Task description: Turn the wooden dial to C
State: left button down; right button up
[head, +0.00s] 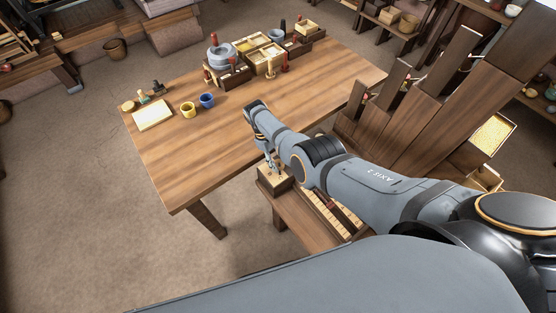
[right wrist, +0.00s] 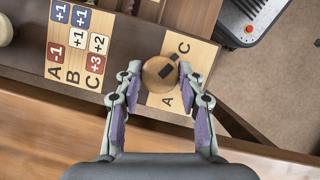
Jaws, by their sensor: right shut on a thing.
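The wooden dial (right wrist: 158,76) is a round tan knob with a dark mark on its right side. It sits on a pale lettered plate (right wrist: 160,101). The letter C shows above and right of the dial, and A below it; any letter between them is hidden by a finger. My right gripper (right wrist: 160,82) is shut on the dial, one finger on each side. In the head view, my right gripper (head: 272,164) is over a small box (head: 275,181) at the table's near edge. My left gripper is out of view.
Beside the dial lies a board (right wrist: 54,74) with red, blue and white number tiles and letters A, B, C. The large wooden table (head: 170,165) holds a yellow cup (head: 188,110), a blue cup (head: 207,101) and several boxes at the back. Tall wooden panels (head: 430,85) stand right of my arm.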

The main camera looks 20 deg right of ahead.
dwell(0.3)
jog(key=o, duration=1.2)
jog(key=shift+c, duration=0.2)
jog(key=v, duration=1.2)
jog(key=shift+f, duration=0.1)
